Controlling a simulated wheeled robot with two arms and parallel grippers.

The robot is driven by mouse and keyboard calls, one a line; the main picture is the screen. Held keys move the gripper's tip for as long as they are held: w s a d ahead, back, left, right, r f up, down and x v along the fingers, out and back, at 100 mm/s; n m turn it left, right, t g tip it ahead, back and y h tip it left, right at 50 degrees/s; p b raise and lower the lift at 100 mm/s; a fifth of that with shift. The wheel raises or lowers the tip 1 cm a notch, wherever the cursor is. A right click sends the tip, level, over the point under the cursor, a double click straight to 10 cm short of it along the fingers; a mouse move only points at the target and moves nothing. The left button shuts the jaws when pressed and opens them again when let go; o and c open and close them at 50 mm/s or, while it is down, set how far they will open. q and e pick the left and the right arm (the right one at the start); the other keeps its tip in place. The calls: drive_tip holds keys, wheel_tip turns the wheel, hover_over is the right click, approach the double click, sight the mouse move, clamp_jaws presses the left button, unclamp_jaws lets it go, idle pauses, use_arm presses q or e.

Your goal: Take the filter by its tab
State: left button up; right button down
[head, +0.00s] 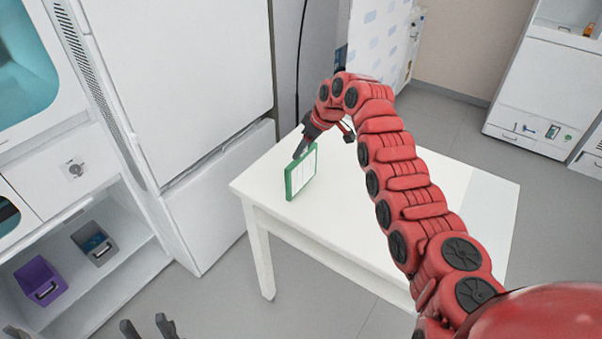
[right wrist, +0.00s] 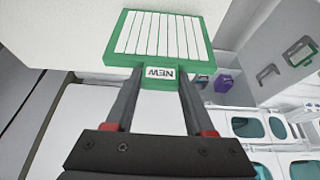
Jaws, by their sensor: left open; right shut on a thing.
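The filter (head: 302,174) has a green frame and white pleats. It is upright over the left part of the white table (head: 400,215); I cannot tell whether its lower edge touches the top. In the right wrist view the filter (right wrist: 160,36) shows its pleated face, with a green tab (right wrist: 160,74) labelled "NEW". My right gripper (head: 301,151) is shut on this tab, one finger on each side, as the right wrist view (right wrist: 158,88) shows. My left gripper (head: 148,329) is open and empty at the bottom left edge, away from the table.
A tall white cabinet (head: 180,80) stands close behind the table's left side. Low left shelves hold a purple bin (head: 40,280) and a grey bin (head: 95,243). A white unit (head: 540,90) stands far right. The table's middle and right look clear, partly behind my right arm.

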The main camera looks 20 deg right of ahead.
drive_tip(key=shift+r+p, duration=0.45)
drive_tip(key=shift+r, duration=1.95)
drive_tip(key=shift+r+p, duration=0.9)
drive_tip(key=shift+r, duration=1.95)
drive_tip(key=shift+f, duration=0.1)
